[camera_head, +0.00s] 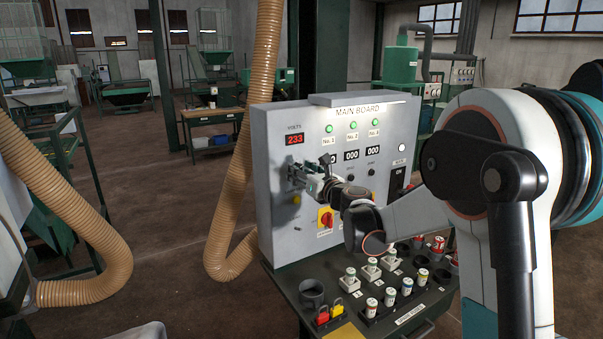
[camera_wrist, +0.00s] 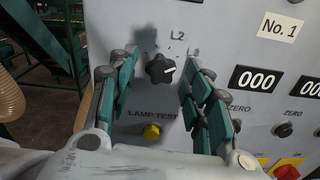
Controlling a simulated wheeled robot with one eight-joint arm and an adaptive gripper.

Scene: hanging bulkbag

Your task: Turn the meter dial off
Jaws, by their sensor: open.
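The meter dial (camera_wrist: 160,69) is a black lobed knob on the grey panel in the wrist view, under the label L2. Its white pointer mark points to the right and slightly up. My gripper (camera_wrist: 158,88) is open, with one green-padded finger on each side of the dial and visible gaps to it. In the head view my gripper (camera_head: 306,178) is at the left part of the MAIN BOARD panel (camera_head: 264,125), below the red volts display (camera_head: 294,139) reading 233. It hides the dial there.
A yellow lamp test button (camera_wrist: 152,131) is just below the dial. A red and yellow rotary switch (camera_head: 325,219) is lower right. Black counters (camera_wrist: 258,80) and small knobs are to the right. A bench (camera_head: 300,285) with sockets and plugs juts out below.

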